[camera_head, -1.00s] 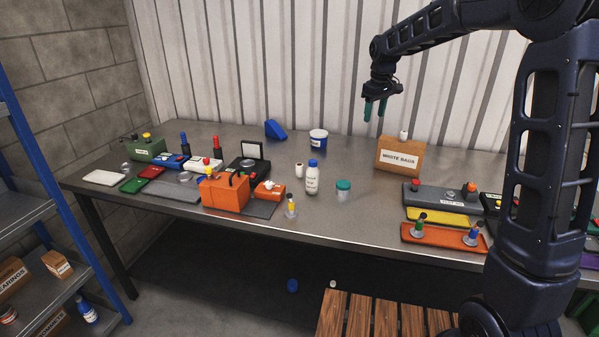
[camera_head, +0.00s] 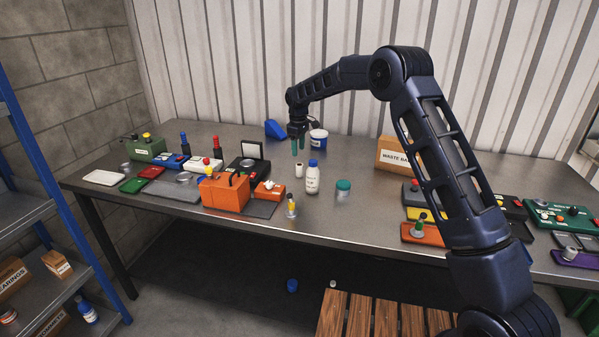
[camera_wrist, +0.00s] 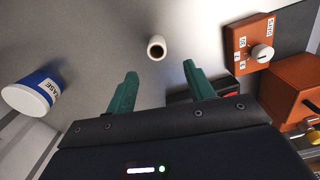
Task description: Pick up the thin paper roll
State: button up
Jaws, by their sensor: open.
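The thin paper roll (camera_head: 299,171) is a small white upright cylinder on the metal table, just left of a white bottle with a blue cap (camera_head: 312,178). In the wrist view the roll (camera_wrist: 156,47) shows from above with a dark hole in its end. My gripper (camera_head: 298,147) has two green fingers and is open and empty. It hangs above the table, over the area of the roll. In the wrist view the roll lies beyond and roughly between the fingertips (camera_wrist: 160,70), apart from both.
A blue-and-white tub (camera_head: 318,139) stands behind the roll. An orange control box with a knob (camera_wrist: 250,45) and a larger orange case (camera_head: 223,192) are near. A jar with a teal lid (camera_head: 343,190) stands to the right. The cardboard waste bags box (camera_head: 391,154) is partly hidden by my arm.

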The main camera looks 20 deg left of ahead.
aim_at(300, 169)
notch_tip(300, 169, down, 6)
jog(key=shift+a+r, duration=0.15)
jog(key=shift+r, duration=0.1)
jog(key=shift+w+d+f, duration=0.1)
jog(key=shift+d+f, duration=0.1)
jog(key=shift+f, duration=1.2)
jog(key=shift+w+d+f, duration=0.1)
jog(key=shift+d+f, duration=0.05)
jog(key=shift+f, duration=1.25)
jog(key=shift+c, duration=0.2)
jog(key=c, duration=1)
